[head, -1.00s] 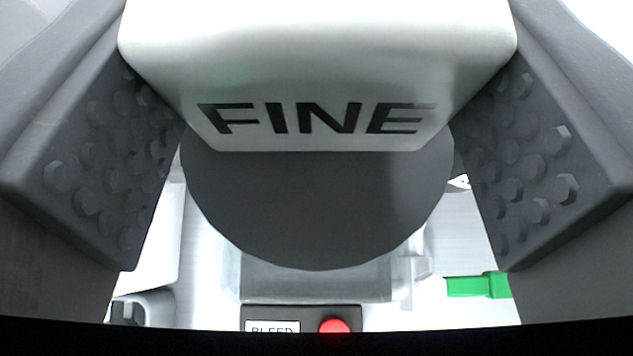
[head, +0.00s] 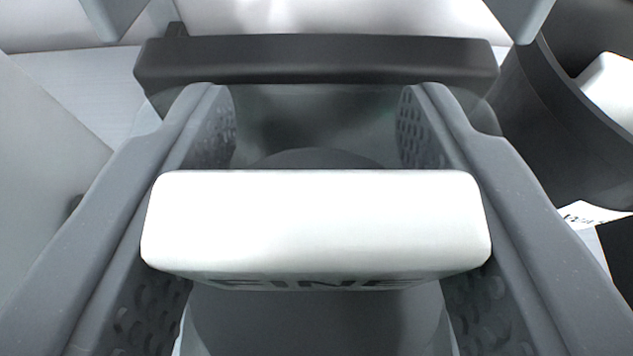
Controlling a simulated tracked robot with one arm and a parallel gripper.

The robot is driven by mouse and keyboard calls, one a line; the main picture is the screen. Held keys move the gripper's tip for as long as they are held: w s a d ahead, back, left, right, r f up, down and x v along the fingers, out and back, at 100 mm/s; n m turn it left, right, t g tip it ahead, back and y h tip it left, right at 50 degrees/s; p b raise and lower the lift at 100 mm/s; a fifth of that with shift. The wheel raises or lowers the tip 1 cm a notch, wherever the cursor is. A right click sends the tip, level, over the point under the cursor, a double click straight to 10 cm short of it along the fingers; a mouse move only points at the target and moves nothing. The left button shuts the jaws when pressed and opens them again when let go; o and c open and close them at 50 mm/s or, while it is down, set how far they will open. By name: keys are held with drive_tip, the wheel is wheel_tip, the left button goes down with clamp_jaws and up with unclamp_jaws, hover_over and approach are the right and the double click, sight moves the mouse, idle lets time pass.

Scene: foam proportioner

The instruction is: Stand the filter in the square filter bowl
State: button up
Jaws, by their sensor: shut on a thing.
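The filter has a white block-shaped top (head: 316,220) marked FINE and a dark grey round body (head: 315,320) below it. My gripper (head: 317,105) is shut on the white top, one textured jaw on each side. A see-through, greenish-grey container with a thick dark rim bar (head: 316,60), which looks like the square filter bowl, is just beyond the filter. The top and jaws hide the filter's lower end and most of the bowl. I cannot tell whether the filter is inside the bowl or above it.
A dark round container (head: 540,130) with a white block (head: 612,88) in it stands close at the right. A pale label (head: 592,214) lies below it. A pale grey surface (head: 40,170) fills the left side. A white surface lies behind the bar.

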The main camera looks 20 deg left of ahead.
drive_tip(key=shift+f, duration=0.25)
drive_tip(key=o, duration=1)
drive_tip(key=shift+s+r, duration=0.2)
drive_tip(key=shift+r, duration=0.2)
drive_tip(key=p+v, duration=0.2)
drive_tip(key=v, duration=0.9)
drive_tip(key=shift+s+d, duration=0.2)
drive_tip(key=shift+s, duration=0.15)
